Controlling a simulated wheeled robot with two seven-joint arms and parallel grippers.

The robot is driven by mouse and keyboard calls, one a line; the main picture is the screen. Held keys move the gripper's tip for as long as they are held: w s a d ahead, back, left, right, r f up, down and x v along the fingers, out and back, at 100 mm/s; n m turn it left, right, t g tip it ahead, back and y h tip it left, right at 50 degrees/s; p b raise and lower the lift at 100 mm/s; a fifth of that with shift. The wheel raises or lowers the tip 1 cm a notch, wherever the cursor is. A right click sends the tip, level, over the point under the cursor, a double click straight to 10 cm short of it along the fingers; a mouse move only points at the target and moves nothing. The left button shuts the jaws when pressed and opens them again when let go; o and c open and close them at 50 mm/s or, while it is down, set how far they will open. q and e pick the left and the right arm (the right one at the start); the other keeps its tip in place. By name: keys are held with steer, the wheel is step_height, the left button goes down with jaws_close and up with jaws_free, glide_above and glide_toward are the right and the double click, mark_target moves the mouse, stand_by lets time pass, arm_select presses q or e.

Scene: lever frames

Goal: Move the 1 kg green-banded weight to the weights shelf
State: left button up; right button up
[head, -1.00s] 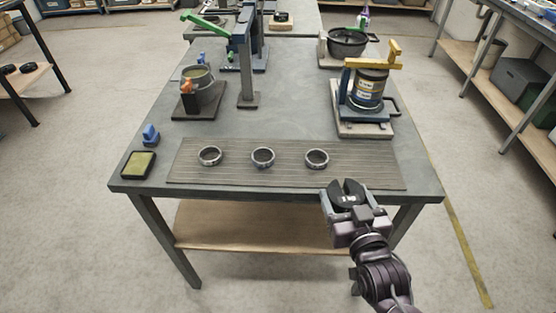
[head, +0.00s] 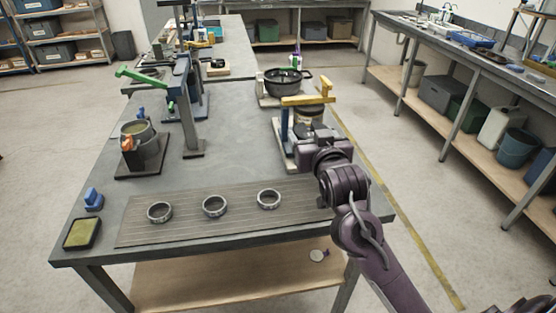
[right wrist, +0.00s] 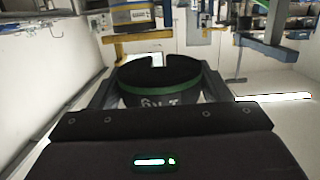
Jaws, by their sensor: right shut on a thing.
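The black weight with a green band (right wrist: 160,73) sits between the fingers of my right gripper (right wrist: 160,92) in the right wrist view. The gripper is shut on it, with a finger on either side. The weight has a slot in its top and pale marking on its side, too unclear to read. In the head view my right gripper (head: 318,132) is over the right side of the table, in front of the yellow-lever frame (head: 308,100), and partly hides it. I cannot make out which shelf is the weights shelf. My left gripper is not in view.
The grey table (head: 235,150) carries a ribbed mat (head: 185,222) with three metal rings, a green-lever frame (head: 190,110), a black pot (head: 284,82) and a pot with an orange part (head: 137,142). A workbench (head: 425,40) with bins below stands right. Floor between is clear.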

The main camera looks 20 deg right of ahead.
mark_target(306, 198)
step_height(306, 198, down, 17)
steer(key=shift+f, duration=0.2)
stand_by(0.4)
steer(key=shift+f, duration=0.1)
steer(key=o, duration=1.1)
steer(key=shift+f, duration=0.2)
steer(key=o, duration=0.4)
steer(key=shift+s, duration=0.1)
steer(key=shift+r, duration=0.1)
